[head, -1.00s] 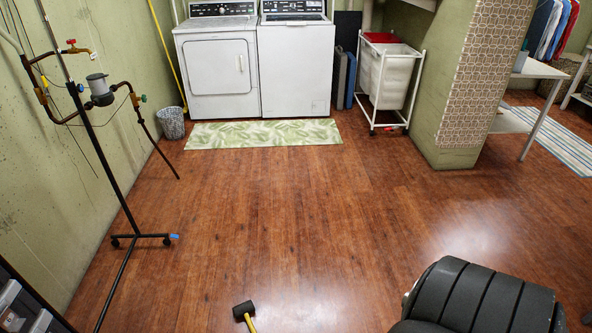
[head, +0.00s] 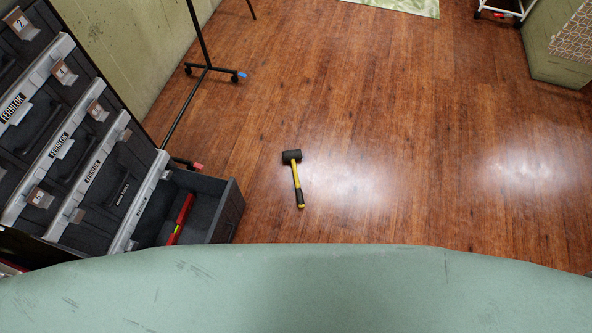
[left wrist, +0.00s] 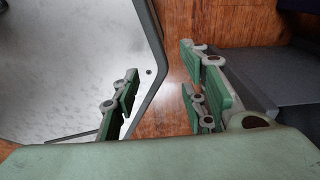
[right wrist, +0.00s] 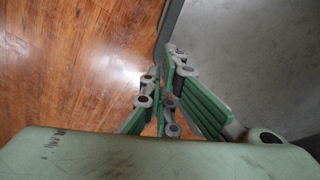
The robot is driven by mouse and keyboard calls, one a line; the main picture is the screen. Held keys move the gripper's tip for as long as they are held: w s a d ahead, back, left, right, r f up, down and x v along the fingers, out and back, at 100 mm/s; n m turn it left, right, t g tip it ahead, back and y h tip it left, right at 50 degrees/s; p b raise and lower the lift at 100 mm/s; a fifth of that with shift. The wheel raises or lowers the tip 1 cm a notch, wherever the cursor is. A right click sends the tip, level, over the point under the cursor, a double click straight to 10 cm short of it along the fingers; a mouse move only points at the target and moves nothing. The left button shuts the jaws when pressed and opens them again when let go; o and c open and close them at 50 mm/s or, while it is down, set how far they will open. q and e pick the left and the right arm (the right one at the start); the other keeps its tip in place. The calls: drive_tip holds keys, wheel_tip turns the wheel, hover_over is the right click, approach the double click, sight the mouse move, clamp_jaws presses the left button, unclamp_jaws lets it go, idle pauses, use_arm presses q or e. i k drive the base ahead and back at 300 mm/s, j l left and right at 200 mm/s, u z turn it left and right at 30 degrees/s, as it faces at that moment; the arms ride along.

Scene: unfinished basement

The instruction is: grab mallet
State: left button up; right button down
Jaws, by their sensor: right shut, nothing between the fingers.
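The mallet (head: 296,178) lies on the wooden floor near the middle of the head view. It has a black head at the far end and a yellow handle with a black grip pointing towards me. My left gripper (left wrist: 158,88) shows in the left wrist view with its green fingers apart and nothing between them. My right gripper (right wrist: 160,92) shows in the right wrist view with its fingers together and empty. Neither gripper appears in the head view, and the mallet is in neither wrist view.
A dark tool cabinet (head: 101,159) stands at the left, with its bottom drawer (head: 228,208) open and a red tool (head: 180,219) inside. A black stand (head: 207,68) is beyond it. The floor around and right of the mallet is clear.

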sight(291, 155)
drive_tip(key=i+l+u, duration=0.1)
drive_tip(key=u, duration=0.4)
drive_tip(key=l+u, duration=0.25)
drive_tip(key=u, duration=0.2)
drive_tip(key=l+u, duration=0.2)
drive_tip(key=u, duration=0.3)
drive_tip(key=l+u, duration=0.25)
drive_tip(key=u, duration=0.2)
drive_tip(key=i, duration=0.05)
